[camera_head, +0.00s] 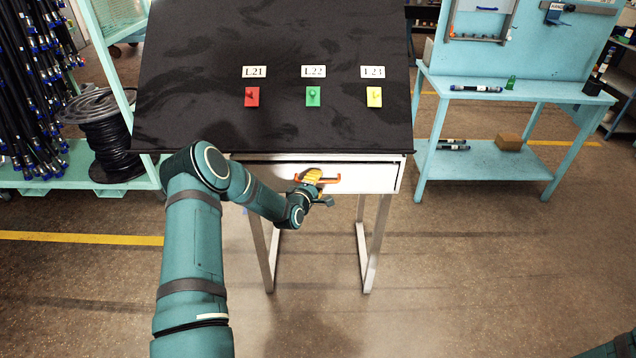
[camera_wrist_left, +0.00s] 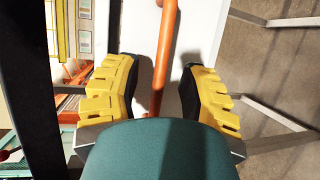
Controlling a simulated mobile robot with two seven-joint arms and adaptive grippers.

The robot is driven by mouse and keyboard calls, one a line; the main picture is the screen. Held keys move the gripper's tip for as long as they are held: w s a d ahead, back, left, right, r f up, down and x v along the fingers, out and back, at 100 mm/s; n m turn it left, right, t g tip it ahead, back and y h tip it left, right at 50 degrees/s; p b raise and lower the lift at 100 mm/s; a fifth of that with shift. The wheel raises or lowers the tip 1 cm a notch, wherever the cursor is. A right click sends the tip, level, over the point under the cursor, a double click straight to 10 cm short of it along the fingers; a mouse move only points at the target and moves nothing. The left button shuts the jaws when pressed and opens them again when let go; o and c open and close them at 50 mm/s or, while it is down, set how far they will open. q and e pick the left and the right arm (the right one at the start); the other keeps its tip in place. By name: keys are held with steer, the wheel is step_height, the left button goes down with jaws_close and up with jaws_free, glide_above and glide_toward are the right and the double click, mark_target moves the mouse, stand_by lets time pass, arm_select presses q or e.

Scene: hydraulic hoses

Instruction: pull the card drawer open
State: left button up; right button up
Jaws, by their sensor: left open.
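The card drawer (camera_head: 375,178) is a white-fronted drawer under the black tabletop (camera_head: 200,60). A narrow dark strip shows above its front; I cannot tell whether it stands slightly open. Its orange bar handle (camera_head: 335,180) is on the front face. My left gripper (camera_head: 312,178), with yellow fingers, is at the handle and covers part of it. In the left wrist view the handle (camera_wrist_left: 165,50) runs between the two open fingers (camera_wrist_left: 160,72), with a gap on each side. The white drawer front (camera_wrist_left: 195,30) is just beyond. My right gripper is out of view.
Red (camera_head: 252,97), green (camera_head: 313,97) and yellow (camera_head: 374,97) tags lie on the tabletop below labels L21, L22 and L23. A teal hose rack stands left, a teal workbench (camera_head: 480,85) right. The floor before the drawer is clear.

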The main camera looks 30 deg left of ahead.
arm_select(q)
steer(key=shift+w+a+f, duration=0.1)
steer(key=shift+w+f, duration=0.05)
steer(key=shift+w, duration=0.5)
jaws_close()
